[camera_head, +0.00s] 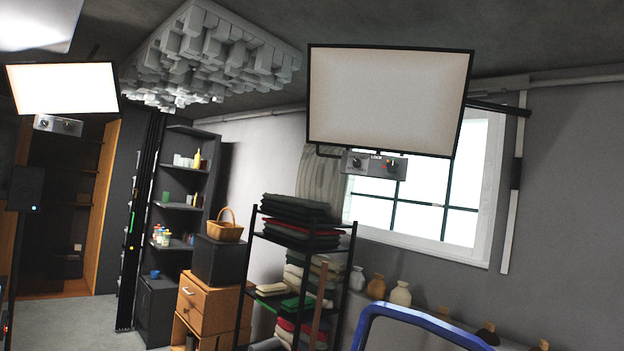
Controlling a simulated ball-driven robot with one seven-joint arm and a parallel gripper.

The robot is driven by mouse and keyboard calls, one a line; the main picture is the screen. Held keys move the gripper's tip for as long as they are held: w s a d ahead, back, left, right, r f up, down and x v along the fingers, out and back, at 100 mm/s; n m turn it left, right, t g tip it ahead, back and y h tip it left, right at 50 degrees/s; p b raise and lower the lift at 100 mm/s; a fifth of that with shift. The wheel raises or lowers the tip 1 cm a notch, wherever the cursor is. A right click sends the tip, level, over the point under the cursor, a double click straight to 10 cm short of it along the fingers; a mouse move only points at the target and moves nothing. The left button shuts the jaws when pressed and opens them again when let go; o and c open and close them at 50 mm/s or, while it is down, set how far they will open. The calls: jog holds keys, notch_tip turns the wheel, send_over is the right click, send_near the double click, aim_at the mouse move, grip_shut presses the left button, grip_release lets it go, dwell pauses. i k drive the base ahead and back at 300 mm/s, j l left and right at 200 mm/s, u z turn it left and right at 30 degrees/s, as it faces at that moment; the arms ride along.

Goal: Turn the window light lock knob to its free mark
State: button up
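The window light (390,100) is a pale panel in a black frame, hanging in front of the window, slightly tilted in the picture. Below it is a small grey control box (375,165) marked LOCK. A round knob (357,162) sits on its left half. A second, darker knob (391,168) sits on its right half, near the LOCK label. Small coloured specks show near the right knob, too small to read as marks. Which way either knob points cannot be told. My gripper is not in view.
A blue car door frame (415,314) rises at the bottom right. A black rack of folded cloth (300,232) stands below the light. A second lit panel (62,88) with its own knob box (58,125) is at the left. Open air lies before the control box.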

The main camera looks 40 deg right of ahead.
aim_at(392, 166)
jog(key=i+z, duration=0.25)
jog(key=i, duration=0.3)
jog(key=i+j+z, duration=0.1)
jog(key=i+z, duration=0.15)
jog(key=i, duration=0.3)
jog(key=i+j+z, duration=0.3)
jog(key=i, duration=0.25)
jog(key=l, duration=0.1)
